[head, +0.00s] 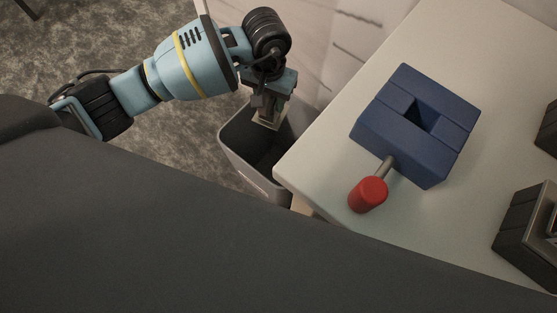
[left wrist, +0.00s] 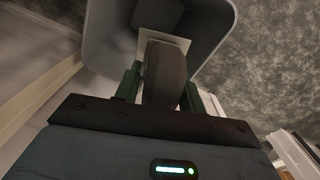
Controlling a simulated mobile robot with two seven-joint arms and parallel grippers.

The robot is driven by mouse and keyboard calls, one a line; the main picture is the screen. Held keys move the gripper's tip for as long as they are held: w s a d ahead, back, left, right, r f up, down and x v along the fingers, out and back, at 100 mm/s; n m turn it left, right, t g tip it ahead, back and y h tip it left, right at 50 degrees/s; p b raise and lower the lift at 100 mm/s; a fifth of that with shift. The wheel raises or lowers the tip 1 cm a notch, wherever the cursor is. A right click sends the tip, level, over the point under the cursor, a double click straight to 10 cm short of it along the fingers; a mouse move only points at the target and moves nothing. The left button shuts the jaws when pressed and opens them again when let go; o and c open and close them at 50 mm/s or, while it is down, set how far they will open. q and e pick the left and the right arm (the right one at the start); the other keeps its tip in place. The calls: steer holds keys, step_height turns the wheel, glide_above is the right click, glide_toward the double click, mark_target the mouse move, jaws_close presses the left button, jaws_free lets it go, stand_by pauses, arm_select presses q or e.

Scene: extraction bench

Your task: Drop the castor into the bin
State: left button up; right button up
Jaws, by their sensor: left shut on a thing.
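My left gripper (head: 268,108) is shut on the castor, over the opening of the bin. The castor shows in the left wrist view as a dark grey wheel (left wrist: 165,75) with a pale flat plate beyond it, between my green fingers. In the head view only its pale plate (head: 266,124) shows clearly below the fingers. The grey bin (head: 252,177) stands on the floor against the bench's left side. Its rim also shows in the left wrist view (left wrist: 222,38), around the castor. My right gripper is out of view.
The pale bench top (head: 335,170) has its corner close beside the bin. On it sit a blue block (head: 385,125) with a square opening and a red-knobbed lever (head: 368,195), and dark boxy items (head: 517,225) at the right. Grey carpet lies left of the bin.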

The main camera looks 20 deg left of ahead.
arm_select(q)
step_height(320, 180, down, 3)
steer(key=shift+f+b, duration=0.15)
steer(key=shift+b, duration=0.65)
steer(key=shift+f+b, duration=0.5)
steer(key=shift+f, duration=0.45)
steer(key=o, duration=1)
steer(key=shift+o, duration=1.3)
